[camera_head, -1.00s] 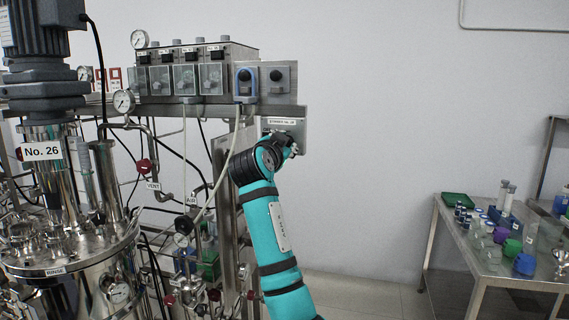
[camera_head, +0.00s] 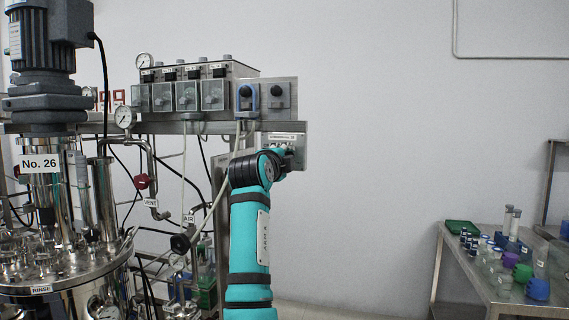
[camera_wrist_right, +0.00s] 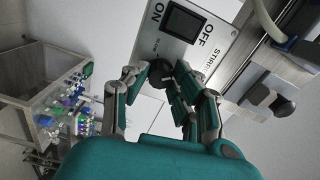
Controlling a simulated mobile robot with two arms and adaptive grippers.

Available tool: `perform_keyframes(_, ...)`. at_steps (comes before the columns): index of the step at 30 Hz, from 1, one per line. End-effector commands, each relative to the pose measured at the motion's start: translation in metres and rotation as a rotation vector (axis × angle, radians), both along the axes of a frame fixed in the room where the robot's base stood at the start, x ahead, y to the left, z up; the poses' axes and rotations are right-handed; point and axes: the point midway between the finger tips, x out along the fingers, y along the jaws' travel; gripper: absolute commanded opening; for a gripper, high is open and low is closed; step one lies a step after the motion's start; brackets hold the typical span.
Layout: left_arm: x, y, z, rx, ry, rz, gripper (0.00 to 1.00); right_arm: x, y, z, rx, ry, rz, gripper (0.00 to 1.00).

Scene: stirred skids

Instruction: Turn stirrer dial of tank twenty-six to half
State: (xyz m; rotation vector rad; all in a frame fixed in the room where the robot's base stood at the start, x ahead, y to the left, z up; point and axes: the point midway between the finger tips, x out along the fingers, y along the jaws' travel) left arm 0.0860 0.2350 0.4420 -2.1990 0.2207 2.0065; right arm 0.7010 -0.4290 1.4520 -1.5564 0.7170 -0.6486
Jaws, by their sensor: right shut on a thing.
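Tank twenty-six (camera_head: 70,268) is the steel vessel at the left in the head view, under a sign reading No. 26 (camera_head: 40,163). The stirrer panel (camera_head: 302,146) is a small metal plate to its right, below the rail. In the wrist view the panel (camera_wrist_right: 222,52) shows a black ON/OFF switch (camera_wrist_right: 184,22) and part of a STIRRER label. My right gripper (camera_head: 288,158) is at this panel, its back hiding the dial in the head view.
Two more knobs, one on a blue-framed unit (camera_head: 246,98) and one on a grey plate (camera_head: 279,94), sit just above the panel. A hose (camera_head: 226,170) hangs left of my arm. A steel table (camera_head: 500,290) with several bottles stands at the right. The wall between is clear.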

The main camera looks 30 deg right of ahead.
Motion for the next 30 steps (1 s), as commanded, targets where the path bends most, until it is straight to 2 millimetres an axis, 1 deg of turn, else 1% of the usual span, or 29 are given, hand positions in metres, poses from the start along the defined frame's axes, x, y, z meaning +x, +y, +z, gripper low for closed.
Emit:
perform_keyframes(9, 0.0, -0.0001, -0.0018, 0.0, 0.0, 0.0, 0.4, 0.0001, -0.0001, -0.0008, 0.193, -0.221, 0.0, 0.0)
perform_keyframes(15, 0.0, -0.0001, -0.0012, 0.0, 0.0, 0.0, 0.4, 0.0003, 0.0, -0.0012, 0.29, -0.333, 0.0, 0.0)
perform_keyframes(22, 0.0, -0.0001, -0.0007, 0.0, 0.0, 0.0, 0.4, 0.0001, -0.0003, -0.0017, 0.366, -0.423, -0.002, 0.0)
perform_keyframes(30, 0.0, -0.0001, -0.0004, 0.0, 0.0, 0.0, 0.4, 0.0001, -0.0005, -0.0025, 0.406, -0.466, -0.002, 0.0)
